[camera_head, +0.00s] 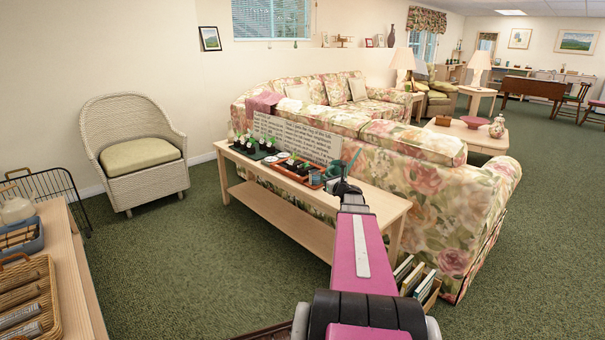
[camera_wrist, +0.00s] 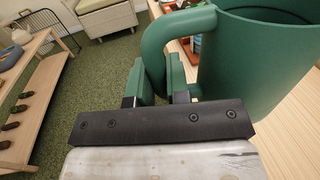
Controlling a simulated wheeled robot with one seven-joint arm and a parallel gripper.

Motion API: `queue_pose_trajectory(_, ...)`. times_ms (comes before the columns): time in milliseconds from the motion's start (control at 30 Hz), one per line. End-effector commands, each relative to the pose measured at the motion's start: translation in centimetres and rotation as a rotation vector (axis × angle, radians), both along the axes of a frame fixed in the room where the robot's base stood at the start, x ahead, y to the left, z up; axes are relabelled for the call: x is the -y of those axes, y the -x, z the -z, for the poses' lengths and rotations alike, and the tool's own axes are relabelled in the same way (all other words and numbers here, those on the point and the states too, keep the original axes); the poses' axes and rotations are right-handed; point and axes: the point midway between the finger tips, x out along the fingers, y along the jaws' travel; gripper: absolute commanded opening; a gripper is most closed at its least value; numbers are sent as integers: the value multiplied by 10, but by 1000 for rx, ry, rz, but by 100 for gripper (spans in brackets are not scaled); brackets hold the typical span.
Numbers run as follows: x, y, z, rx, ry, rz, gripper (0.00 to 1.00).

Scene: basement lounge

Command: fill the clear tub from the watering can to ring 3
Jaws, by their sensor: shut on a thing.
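The green watering can (camera_wrist: 262,58) fills the upper right of the wrist view, with its thick handle loop (camera_wrist: 158,45) at its left side. My gripper (camera_wrist: 160,85) is shut on that handle. In the head view, my gripper (camera_head: 343,190) is at the far end of my arm, over the right part of the narrow console table (camera_head: 375,198). A small teal shape beside it, in the head view, looks like the can (camera_head: 335,170). I cannot make out the clear tub or its rings. The can's inside is dark, and its water level cannot be told.
Trays of seedlings (camera_head: 265,147) and a sign with writing (camera_head: 297,137) stand on the console table, against the floral sofa (camera_head: 400,170). A crate of books (camera_head: 415,278) is on the floor. A wicker chair (camera_head: 135,150) stands left, with open carpet before it.

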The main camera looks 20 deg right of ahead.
Motion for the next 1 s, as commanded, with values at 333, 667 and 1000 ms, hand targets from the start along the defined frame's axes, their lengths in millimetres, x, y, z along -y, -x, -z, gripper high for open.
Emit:
queue_pose_trajectory(333, -44, 13, -9, 7, 2, -82, 0)
queue_pose_trajectory(667, -191, 74, -36, 19, 4, -394, 0)
queue_pose_trajectory(1000, -305, 148, -54, 7, 1, -681, 0)
